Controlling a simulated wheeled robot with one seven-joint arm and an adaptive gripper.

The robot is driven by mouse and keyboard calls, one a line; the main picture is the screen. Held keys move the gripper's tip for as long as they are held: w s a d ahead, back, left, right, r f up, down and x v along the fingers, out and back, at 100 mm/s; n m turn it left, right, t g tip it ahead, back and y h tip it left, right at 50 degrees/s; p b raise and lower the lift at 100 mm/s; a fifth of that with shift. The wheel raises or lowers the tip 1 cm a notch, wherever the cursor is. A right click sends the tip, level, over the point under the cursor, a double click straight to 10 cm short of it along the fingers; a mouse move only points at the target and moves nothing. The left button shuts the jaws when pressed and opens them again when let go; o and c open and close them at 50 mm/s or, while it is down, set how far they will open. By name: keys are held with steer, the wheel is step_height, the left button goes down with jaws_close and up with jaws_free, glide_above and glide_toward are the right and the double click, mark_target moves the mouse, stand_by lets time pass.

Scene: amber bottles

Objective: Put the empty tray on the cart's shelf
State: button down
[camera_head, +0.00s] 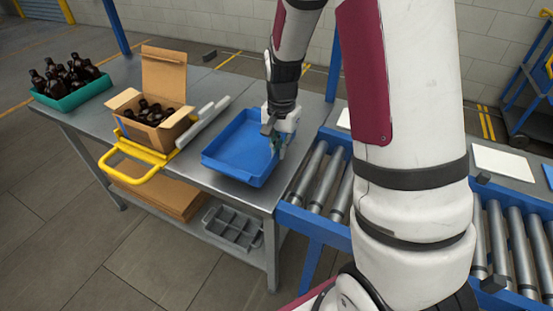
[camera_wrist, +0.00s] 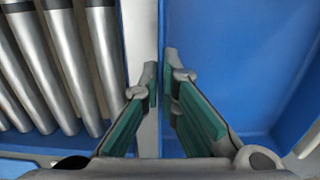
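The empty blue tray (camera_head: 222,153) sits at the right end of the grey table, beside the roller conveyor. Its bare floor also fills the right of the wrist view (camera_wrist: 240,60). My gripper (camera_head: 274,140) points down at the tray's right wall. In the wrist view my two teal-padded fingers (camera_wrist: 160,75) are close together, one on each side of that wall, with the fingertips pinching it. A blue cart (camera_head: 530,85) with a yellow part stands at the far right, partly cut off by the frame; its shelf is hard to make out.
An open cardboard box (camera_head: 163,75) of dark bottles, a yellow handle (camera_head: 135,170) and a grey piece (camera_head: 203,124) are left of the tray. A green crate (camera_head: 75,97) of bottles stands farther left. The roller conveyor (camera_head: 325,180) adjoins the right. A grey divided crate (camera_head: 233,226) lies below.

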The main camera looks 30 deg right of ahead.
mark_target(276, 161)
steer(key=shift+s+a+f, duration=0.1)
steer(key=shift+a, duration=0.5)
steer(key=shift+f, duration=1.75)
steer(key=shift+f, duration=0.15)
steer(key=c, duration=1.8)
jaws_free()
